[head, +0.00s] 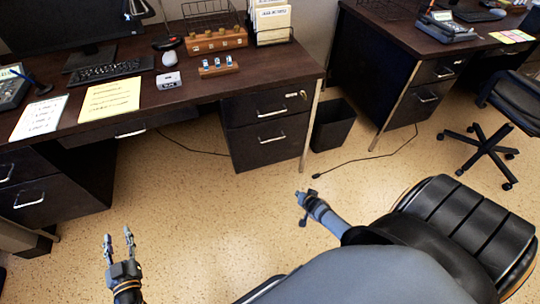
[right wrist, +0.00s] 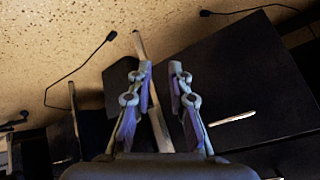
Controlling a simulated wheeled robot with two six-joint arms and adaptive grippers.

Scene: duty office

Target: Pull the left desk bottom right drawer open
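The left desk (head: 200,95) has a dark right pedestal with two stacked drawers. Its bottom right drawer (head: 250,150) looks shut, with a silver bar handle (head: 272,139) across its front. My left gripper (head: 118,236) is open and empty above the floor, left of and nearer than that pedestal. My right gripper (head: 301,196) is over the floor in front of the pedestal, apart from the drawer. In the right wrist view its two fingers (right wrist: 160,78) stand apart with nothing between them. A dark panel with a silver handle (right wrist: 232,118) shows beyond them; which drawer is unclear.
A black waste bin (head: 333,126) stands right of the pedestal, beyond a pale desk leg (head: 311,125). A second desk (head: 400,40) and a swivel chair (head: 500,120) are on the right. A thin cable (head: 368,158) lies on the floor. The speckled floor (head: 200,220) before the desk is mostly clear.

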